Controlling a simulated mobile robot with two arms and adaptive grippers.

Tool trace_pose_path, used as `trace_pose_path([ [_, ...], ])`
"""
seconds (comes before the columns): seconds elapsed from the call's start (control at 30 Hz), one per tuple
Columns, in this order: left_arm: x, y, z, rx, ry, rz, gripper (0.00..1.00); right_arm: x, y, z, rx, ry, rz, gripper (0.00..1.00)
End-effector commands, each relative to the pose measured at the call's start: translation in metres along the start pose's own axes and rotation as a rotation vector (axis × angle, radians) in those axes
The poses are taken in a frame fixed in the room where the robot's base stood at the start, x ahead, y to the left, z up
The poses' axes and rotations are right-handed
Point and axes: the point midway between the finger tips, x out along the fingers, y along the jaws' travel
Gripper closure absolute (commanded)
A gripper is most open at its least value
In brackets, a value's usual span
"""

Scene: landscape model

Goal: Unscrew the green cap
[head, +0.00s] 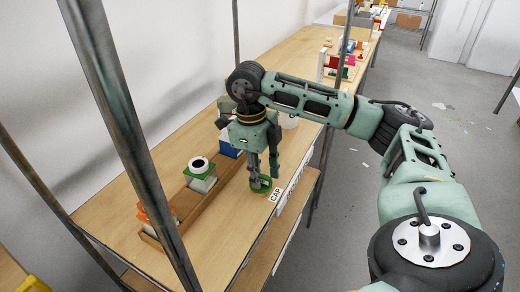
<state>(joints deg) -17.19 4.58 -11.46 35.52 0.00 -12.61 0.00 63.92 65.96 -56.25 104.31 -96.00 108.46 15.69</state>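A green cap (263,187) is on the wooden table, close to its front edge and beside a white label (275,194) reading "CAP". My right gripper (264,178) points down over the cap. Its two fingers are apart, with a gap between them; one fingertip overlaps the cap in the picture, and I cannot tell whether it touches. A pale block with a green top and a white ring around a dark hole (198,164) stands to the left in a wooden tray. My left gripper is not in view.
The long wooden tray (212,192) also holds an orange item (148,214) and a blue item (228,148). Metal posts (128,140) rise at the table's edge. Bare table lies left of the tray. Colourful objects (345,62) stand farther along the table.

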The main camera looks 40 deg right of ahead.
Motion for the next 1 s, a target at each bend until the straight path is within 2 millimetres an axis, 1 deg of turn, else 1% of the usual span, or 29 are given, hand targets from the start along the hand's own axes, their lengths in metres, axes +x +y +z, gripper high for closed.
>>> trace_pose_path([
  [0.27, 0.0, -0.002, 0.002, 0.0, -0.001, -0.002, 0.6, -0.001, 0.0, 0.0, 0.0, 0.0, 0.0, 0.68],
  [0.37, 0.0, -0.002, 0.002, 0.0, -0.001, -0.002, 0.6, -0.007, 0.0, 0.001, 0.0, -0.003, 0.0, 0.68],
  [0.47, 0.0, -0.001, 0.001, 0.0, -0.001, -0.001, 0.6, -0.021, 0.0, 0.001, 0.0, -0.004, -0.001, 0.68],
  [0.7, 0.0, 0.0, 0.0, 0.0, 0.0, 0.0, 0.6, -0.065, -0.001, 0.001, 0.001, -0.007, -0.003, 0.68],
  [1.0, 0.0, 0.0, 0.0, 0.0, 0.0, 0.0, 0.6, -0.097, -0.001, 0.001, 0.001, -0.005, -0.003, 0.68],
])
